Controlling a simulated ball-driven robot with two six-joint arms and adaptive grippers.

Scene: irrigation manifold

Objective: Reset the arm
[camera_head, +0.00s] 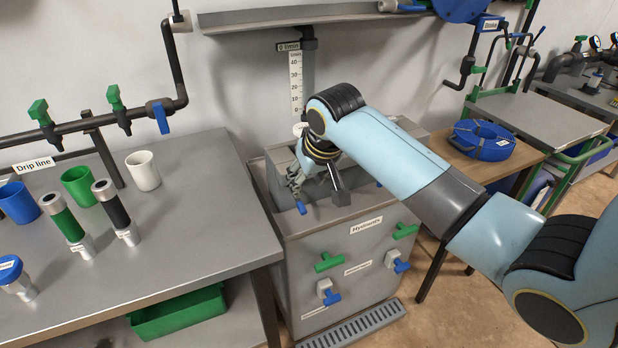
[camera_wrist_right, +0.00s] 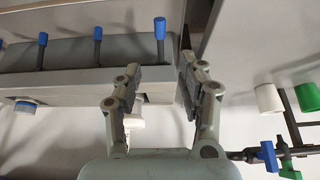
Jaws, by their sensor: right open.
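My light-blue right arm reaches in from the right side of the head view. Its right gripper (camera_head: 297,190) hangs above the open top of the grey cabinet (camera_head: 352,262) and partly hides that top. The gripper also shows in the right wrist view (camera_wrist_right: 158,74), where its two fingers stand apart with nothing between them. The wrist view looks tilted, with a grey box edge and several blue-tipped stems (camera_wrist_right: 160,28) beyond the fingers. My left gripper is not in view.
The left bench (camera_head: 205,245) holds cups, including a white cup (camera_head: 143,171), and green and black cylinders. A drip-line pipe (camera_head: 80,128) with valves runs above it. A scale (camera_head: 296,82) stands behind my wrist. A blue hose coil (camera_head: 484,140) lies at right.

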